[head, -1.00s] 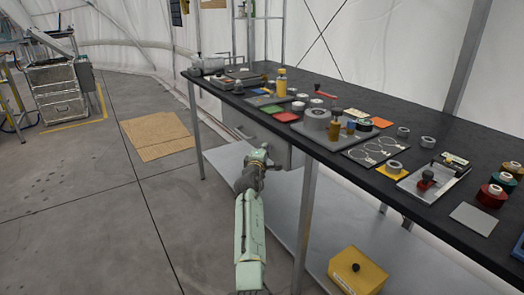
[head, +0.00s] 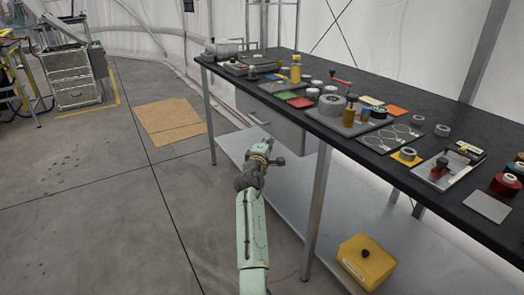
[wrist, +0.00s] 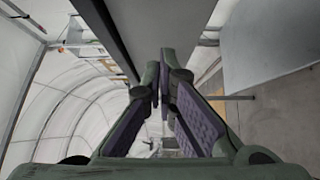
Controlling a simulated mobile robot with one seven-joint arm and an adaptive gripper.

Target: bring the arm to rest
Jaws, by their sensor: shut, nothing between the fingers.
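My arm reaches up the middle of the head view, with my gripper (head: 266,144) at its far end. The gripper is in front of the black-topped workbench (head: 440,178), below the level of its top, and appears apart from it. In the wrist view the two purple-padded fingers of my gripper (wrist: 164,80) are close together, with nothing held between them.
Tools, tape rolls and trays cover the bench top. A bench leg (head: 316,215) stands right of my arm. A yellow box (head: 366,262) sits on the lower shelf (head: 365,215). A tan mat (head: 170,121) lies on the open floor at left.

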